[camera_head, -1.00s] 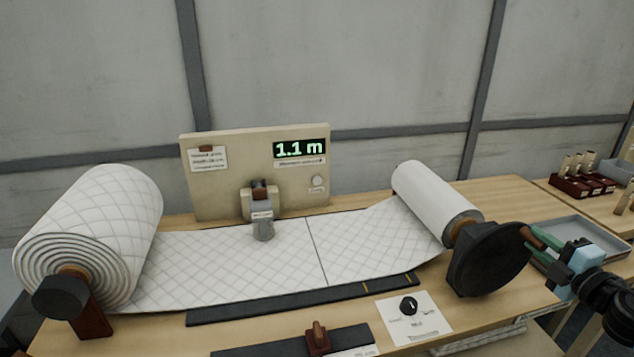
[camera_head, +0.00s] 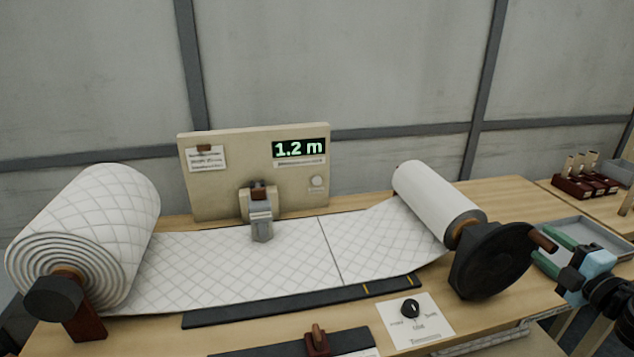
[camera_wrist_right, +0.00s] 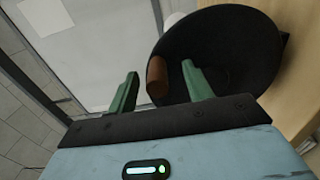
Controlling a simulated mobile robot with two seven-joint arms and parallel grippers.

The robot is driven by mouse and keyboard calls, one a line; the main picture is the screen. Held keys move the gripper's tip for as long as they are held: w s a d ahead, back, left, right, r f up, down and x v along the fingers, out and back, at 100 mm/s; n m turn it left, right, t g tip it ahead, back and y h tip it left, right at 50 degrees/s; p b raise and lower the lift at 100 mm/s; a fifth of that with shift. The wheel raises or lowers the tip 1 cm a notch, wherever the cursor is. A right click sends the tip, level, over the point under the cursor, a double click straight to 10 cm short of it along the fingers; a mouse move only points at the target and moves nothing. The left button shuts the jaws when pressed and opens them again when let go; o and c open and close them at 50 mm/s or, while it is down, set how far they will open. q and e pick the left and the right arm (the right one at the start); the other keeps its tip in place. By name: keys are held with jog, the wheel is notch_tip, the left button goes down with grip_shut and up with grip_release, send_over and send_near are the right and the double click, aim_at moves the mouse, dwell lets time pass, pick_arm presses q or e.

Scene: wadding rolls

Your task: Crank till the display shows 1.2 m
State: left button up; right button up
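The display (camera_head: 299,148) on the beige panel reads 1.2 m in green. The black crank wheel (camera_head: 490,262) sits at the front end of the right-hand roll (camera_head: 436,203), and its brown handle (camera_head: 542,239) sticks out at the upper right. My right gripper (camera_head: 549,250) is open just right of the wheel. The quilted wadding (camera_head: 240,262) stretches between both rolls. My left gripper is not in view.
A large wadding roll (camera_head: 85,235) stands at the left. A grey tray (camera_head: 583,232) lies close behind my right gripper. Dark strips with a brown grip (camera_head: 317,338) lie along the front.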

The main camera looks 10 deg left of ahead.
jog(key=shift+r, duration=0.1)
dwell(0.3)
jog(key=shift+v, duration=1.1)
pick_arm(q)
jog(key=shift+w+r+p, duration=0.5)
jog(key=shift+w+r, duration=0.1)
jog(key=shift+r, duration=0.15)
pick_arm(e)
jog(key=v, duration=0.7)
jog(key=shift+s, duration=0.3)
jog(key=shift+d, duration=0.1)
